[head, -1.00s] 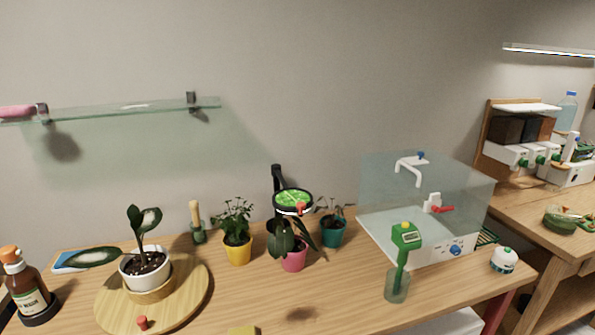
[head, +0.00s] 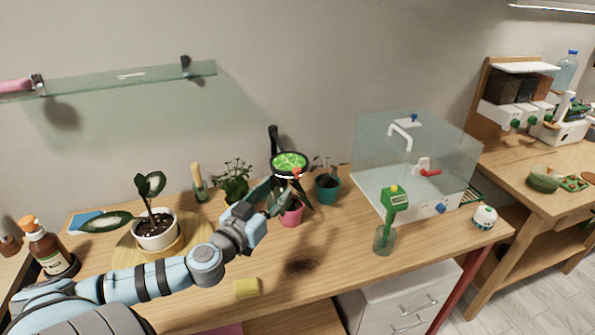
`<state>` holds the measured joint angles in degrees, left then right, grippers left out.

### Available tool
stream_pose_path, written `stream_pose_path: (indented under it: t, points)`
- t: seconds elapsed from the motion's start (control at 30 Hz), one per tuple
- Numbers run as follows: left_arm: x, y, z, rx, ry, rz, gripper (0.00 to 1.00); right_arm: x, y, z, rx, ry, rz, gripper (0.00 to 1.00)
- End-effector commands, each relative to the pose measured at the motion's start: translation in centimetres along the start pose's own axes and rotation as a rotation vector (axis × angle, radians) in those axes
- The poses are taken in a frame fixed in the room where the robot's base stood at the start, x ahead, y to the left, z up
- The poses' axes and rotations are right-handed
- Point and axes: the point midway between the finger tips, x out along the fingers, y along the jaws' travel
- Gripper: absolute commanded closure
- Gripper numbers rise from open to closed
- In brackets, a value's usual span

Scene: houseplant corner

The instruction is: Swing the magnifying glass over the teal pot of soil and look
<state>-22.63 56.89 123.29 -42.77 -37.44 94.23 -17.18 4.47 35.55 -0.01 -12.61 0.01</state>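The magnifying glass (head: 290,163) is a round dark-rimmed lens with a bright green view in it, on a black arm (head: 274,140) at the back of the table. A small red knob (head: 296,173) sits at its front rim. The teal pot (head: 327,188) of soil with a small seedling stands just right of the lens, which appears in front of the pink pot's plant rather than over the teal pot. My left gripper (head: 279,196) is just below and left of the lens, fingers apart and apparently empty; contact is not visible. My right gripper is out of view.
The pink pot (head: 292,216) is partly behind my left gripper. A white pot (head: 156,232) stands on a round wooden board at left. A green meter (head: 394,201) in a glass and a clear tank (head: 413,157) stand right.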

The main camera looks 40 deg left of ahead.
Motion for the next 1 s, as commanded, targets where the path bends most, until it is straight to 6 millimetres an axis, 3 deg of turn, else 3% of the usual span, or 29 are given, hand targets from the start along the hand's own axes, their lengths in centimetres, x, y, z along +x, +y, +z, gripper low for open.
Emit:
stream_pose_path:
  t: [0.1, 0.2, 0.4, 0.57, 0.83, 1.0]
  points:
    - [3.3, -0.1, 0.1, -0.012, 0.009, -0.006, 0.63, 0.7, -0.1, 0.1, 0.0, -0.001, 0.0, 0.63]
    - [6.4, 0.0, -0.2, -0.017, 0.006, -0.004, 0.63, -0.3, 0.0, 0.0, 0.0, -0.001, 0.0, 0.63]
    - [10.3, -0.1, -0.1, -0.007, -0.001, -0.004, 0.63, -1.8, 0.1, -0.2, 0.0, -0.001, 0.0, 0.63]
    - [11.6, 0.0, 0.1, -0.005, 0.0, -0.002, 0.63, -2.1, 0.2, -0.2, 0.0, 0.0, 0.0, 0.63]
    - [11.7, -0.1, 0.3, -0.002, -0.002, -0.003, 0.63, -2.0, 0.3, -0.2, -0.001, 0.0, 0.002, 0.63]
    - [11.7, -0.1, 0.3, -0.002, -0.002, -0.003, 0.9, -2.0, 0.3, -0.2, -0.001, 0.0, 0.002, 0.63]
